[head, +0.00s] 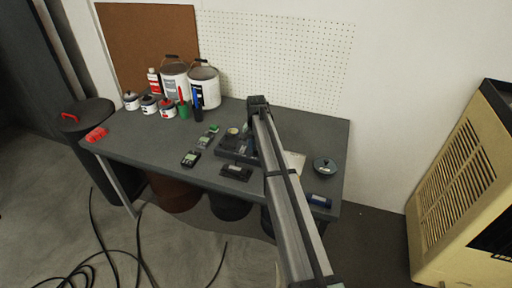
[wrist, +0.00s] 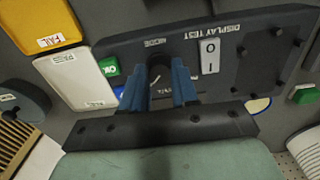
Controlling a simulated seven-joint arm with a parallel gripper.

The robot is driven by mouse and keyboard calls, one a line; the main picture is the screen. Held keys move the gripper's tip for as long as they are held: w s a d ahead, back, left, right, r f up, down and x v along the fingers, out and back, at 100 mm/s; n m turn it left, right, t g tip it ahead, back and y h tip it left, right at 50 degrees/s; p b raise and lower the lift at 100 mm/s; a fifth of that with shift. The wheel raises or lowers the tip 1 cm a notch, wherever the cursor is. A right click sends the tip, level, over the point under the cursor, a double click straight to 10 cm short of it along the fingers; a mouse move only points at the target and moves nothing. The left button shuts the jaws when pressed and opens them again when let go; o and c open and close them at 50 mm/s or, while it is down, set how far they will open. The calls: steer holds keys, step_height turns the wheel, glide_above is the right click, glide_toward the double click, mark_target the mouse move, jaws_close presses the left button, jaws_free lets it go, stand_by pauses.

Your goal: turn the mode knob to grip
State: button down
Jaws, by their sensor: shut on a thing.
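In the head view the panel (head: 228,146) lies on the table, and my arm hides the fingertips.
A white rocker switch (wrist: 210,57) marked O and I sits right of the knob. A yellow FAIL tray (wrist: 42,22) and a pale PASS tray (wrist: 75,75) lie to the left. Paint cans (head: 205,88) stand at the back of the grey table (head: 140,140). A round lidded pot (head: 325,166) is at right.

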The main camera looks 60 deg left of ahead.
stand_by(0.3)
steer(key=c, duration=0.9)
jaws_free()
steer(key=shift+o, duration=0.2)
step_height(320, 180, up, 14)
steer(key=shift+f, duration=0.1)
